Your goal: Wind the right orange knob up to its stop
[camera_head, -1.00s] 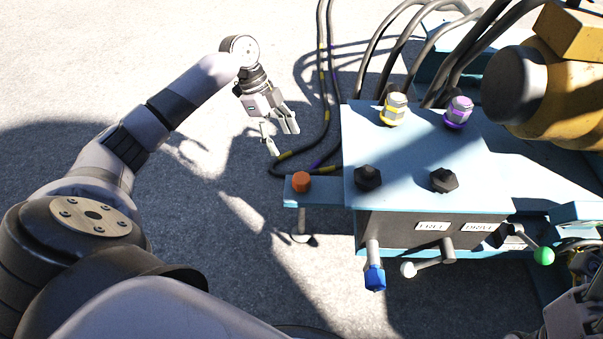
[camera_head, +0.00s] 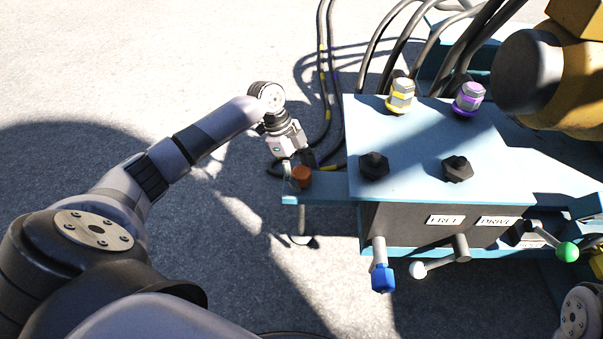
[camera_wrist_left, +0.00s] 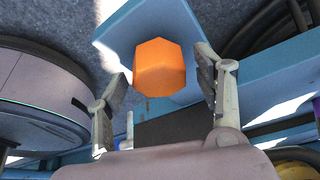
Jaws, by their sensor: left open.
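One orange knob (camera_head: 301,176) shows, at the left end of a blue bracket that juts from the left side of the blue bench; I see no second orange knob. It is a faceted block, and in the left wrist view the knob (camera_wrist_left: 160,66) sits ahead of and between the spread fingers. My left gripper (camera_head: 293,166) is open at the knob, with its fingers on either side of it. The left wrist view also shows the open gripper (camera_wrist_left: 160,95); contact with the knob cannot be told. At the lower right edge, part of my right arm shows, but not its fingers.
The blue bench (camera_head: 420,140) carries two black knobs, a yellow-banded fitting (camera_head: 401,96) and a purple fitting (camera_head: 468,99). A blue-tipped handle (camera_head: 382,278), a white-balled lever (camera_head: 418,270) and a green-balled lever (camera_head: 567,252) stick out in front. Cables (camera_head: 326,90) run behind. The left floor is clear.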

